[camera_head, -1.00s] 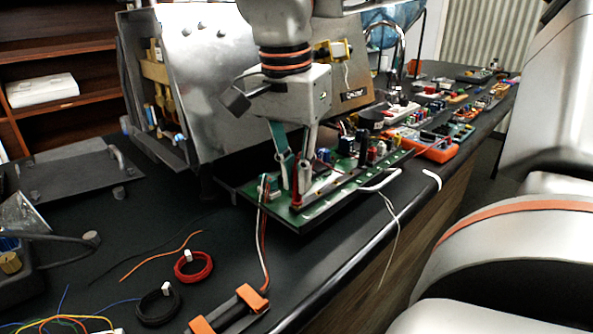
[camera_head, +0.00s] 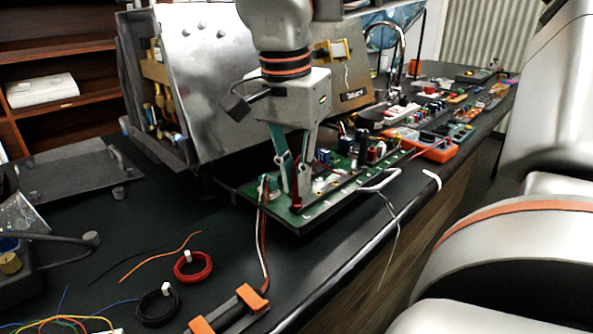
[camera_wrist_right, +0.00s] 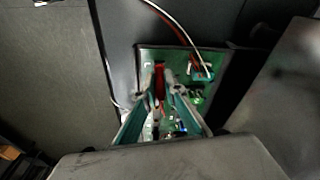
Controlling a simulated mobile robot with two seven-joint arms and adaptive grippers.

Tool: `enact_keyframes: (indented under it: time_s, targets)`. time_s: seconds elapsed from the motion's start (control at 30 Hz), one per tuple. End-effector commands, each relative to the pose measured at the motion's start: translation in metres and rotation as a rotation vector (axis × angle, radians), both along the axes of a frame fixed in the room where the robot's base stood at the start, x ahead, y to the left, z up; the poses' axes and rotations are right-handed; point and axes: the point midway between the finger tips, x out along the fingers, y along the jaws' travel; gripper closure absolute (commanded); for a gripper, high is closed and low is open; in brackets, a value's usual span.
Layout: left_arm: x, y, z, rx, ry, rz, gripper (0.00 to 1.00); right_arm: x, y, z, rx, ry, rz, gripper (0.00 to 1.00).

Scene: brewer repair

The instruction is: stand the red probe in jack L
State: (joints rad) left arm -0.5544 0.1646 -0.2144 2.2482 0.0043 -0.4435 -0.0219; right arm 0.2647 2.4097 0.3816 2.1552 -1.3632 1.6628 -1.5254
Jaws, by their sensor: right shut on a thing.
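My right gripper (camera_head: 297,187) comes down from above over the green circuit board (camera_head: 316,212). Its two fingers are shut on the red probe (camera_head: 296,185), low over the board's near left part. In the right wrist view, the red probe (camera_wrist_right: 159,82) shows between the fingertips (camera_wrist_right: 168,88), with the green board (camera_wrist_right: 148,57) behind it. The probe looks about upright. I cannot tell whether its lower end is in a jack or just above the board, and I cannot make out which jack is L. My left gripper is not in view.
A grey metal housing (camera_head: 205,75) stands behind the board. A red wire coil (camera_head: 193,267), a black coil (camera_head: 158,305) and an orange-ended tool (camera_head: 230,312) lie at the front left. An orange-cased meter (camera_head: 425,147) is beyond the board on the right.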

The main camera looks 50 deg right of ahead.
Motion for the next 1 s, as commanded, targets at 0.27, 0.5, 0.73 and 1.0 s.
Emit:
enact_keyframes:
  time_s: [0.27,0.5,0.73,1.0]
  targets:
    - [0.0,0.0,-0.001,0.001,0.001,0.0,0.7,0.0,0.0,0.0,0.0,0.0,0.0,1.0]
    - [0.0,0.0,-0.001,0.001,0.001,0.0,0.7,0.0,0.0,0.0,0.0,0.0,0.0,0.7]
    - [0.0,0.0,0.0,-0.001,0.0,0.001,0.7,0.0,0.0,-0.001,0.0,0.0,0.0,0.7]
    - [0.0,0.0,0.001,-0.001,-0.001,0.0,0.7,0.0,0.003,0.024,-0.001,-0.005,-0.002,0.7]
